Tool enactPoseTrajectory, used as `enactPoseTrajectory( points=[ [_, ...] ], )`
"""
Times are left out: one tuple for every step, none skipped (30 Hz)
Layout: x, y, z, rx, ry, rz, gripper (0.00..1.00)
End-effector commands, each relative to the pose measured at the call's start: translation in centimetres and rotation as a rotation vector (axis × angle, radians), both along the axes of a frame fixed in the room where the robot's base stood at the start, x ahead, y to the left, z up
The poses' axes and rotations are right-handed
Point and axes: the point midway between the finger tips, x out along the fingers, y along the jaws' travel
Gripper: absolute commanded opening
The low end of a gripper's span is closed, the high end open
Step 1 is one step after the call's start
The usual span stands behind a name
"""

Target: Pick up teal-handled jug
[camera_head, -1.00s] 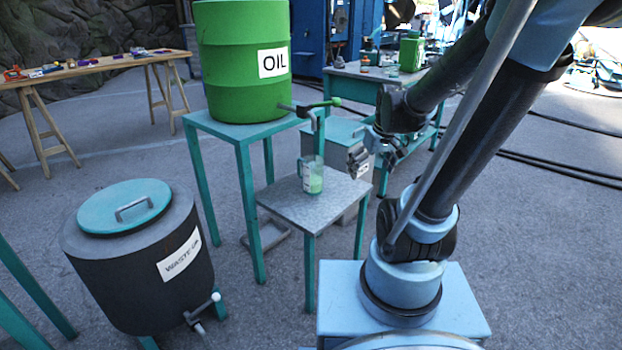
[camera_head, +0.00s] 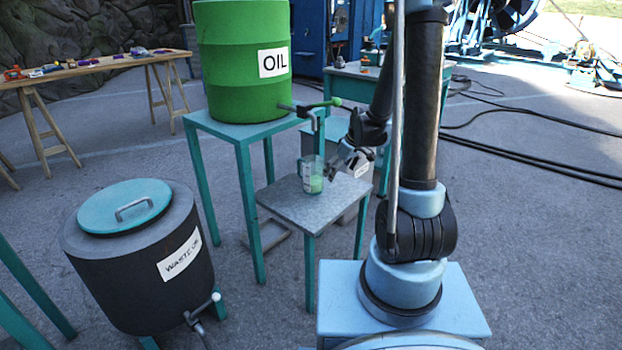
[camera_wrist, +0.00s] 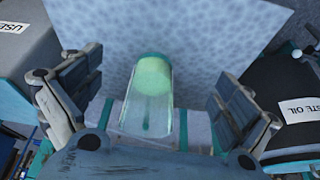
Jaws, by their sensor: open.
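The jug (camera_head: 312,174) is a clear vessel with green liquid low in it, standing upright on a small grey-topped table (camera_head: 292,208) below the oil drum's tap. In the wrist view the jug (camera_wrist: 147,110) lies between my two open fingers, with clear space on both sides. My gripper (camera_head: 335,172) is close to the jug's right side in the head view. The wrist view shows the open gripper (camera_wrist: 150,98) empty, with neither finger touching the jug. A teal strip shows along the jug, but I cannot make out the handle clearly.
A green oil drum (camera_head: 235,85) stands on a teal stand to the left, its tap (camera_head: 312,108) above the jug. A dark waste oil drum (camera_head: 130,265) stands front left.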

Motion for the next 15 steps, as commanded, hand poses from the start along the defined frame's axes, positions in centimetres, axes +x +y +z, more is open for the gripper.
enactPoseTrajectory(
  points=[
    [0.6, 0.4, -0.8, 0.002, -0.004, 0.016, 0.97],
    [0.8, 0.6, -1.1, 0.003, -0.007, 0.025, 0.97],
    [1.1, 0.8, -1.6, 0.005, -0.010, 0.037, 0.97],
    [1.3, 1.0, -1.9, 0.006, -0.013, 0.044, 0.97],
    [1.5, 1.1, -2.2, 0.007, -0.016, 0.051, 0.97],
    [1.6, 1.3, -2.5, 0.008, -0.017, 0.058, 0.97],
    [1.7, 1.4, -2.6, 0.008, -0.019, 0.062, 0.97],
    [1.8, 1.4, -2.8, 0.009, -0.019, 0.065, 0.97],
    [1.9, 1.5, -2.9, 0.010, -0.020, 0.069, 0.97],
    [2.0, 1.6, -3.0, 0.009, -0.021, 0.071, 0.97],
    [2.1, 1.7, -3.0, 0.009, -0.022, 0.073, 0.97],
    [2.2, 1.9, -3.1, 0.010, -0.022, 0.074, 0.97],
    [2.4, 2.1, -3.1, 0.010, -0.022, 0.075, 0.97],
    [2.5, 2.3, -3.1, 0.010, -0.022, 0.075, 0.97],
    [2.8, 2.6, -3.1, 0.010, -0.022, 0.075, 0.97]
  ],
)
